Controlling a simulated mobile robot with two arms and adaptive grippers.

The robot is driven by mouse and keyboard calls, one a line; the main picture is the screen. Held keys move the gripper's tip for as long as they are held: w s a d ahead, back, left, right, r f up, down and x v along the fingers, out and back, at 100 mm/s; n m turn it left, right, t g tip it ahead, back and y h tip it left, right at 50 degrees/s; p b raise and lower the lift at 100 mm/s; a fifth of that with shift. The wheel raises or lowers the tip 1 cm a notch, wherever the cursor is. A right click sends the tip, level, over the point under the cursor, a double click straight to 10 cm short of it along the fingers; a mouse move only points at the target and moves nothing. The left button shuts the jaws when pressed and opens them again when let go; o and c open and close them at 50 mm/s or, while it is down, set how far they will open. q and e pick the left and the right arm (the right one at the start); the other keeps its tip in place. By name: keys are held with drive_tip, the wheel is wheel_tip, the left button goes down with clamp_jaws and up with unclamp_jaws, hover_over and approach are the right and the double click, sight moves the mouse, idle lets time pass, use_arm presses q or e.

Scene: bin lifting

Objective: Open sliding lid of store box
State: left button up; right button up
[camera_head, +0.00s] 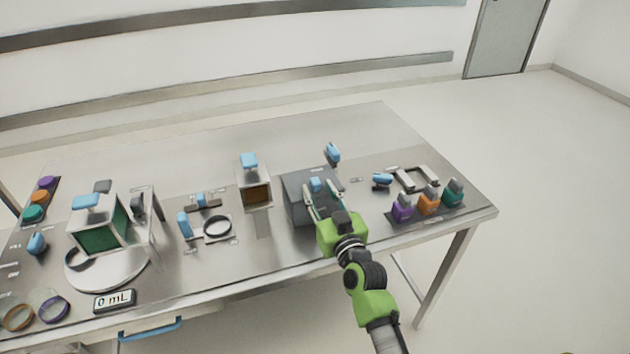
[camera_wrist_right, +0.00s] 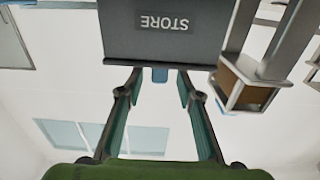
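The store box is a dark grey box (camera_head: 298,205) on the right half of the steel table. In the right wrist view its face (camera_wrist_right: 180,45) carries the upside-down word STORE. My green right gripper (camera_head: 321,189) reaches over the box from the front. My left gripper is not in view.
A brown-filled container (camera_head: 256,193) stands just left of the store box. Purple, orange and green bottles (camera_head: 428,203) stand to the right. A green-filled box (camera_head: 100,238) is at the left. The back of the table is mostly clear.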

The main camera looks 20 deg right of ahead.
sight(309, 172)
drive_tip(key=shift+w, duration=1.8)
clamp_jaws()
drive_tip(key=shift+w+a+b, duration=0.1)
drive_tip(key=shift+w+b, duration=0.65)
drive_tip(key=shift+w, duration=1.75)
drive_tip(key=shift+s, duration=0.1)
unclamp_jaws()
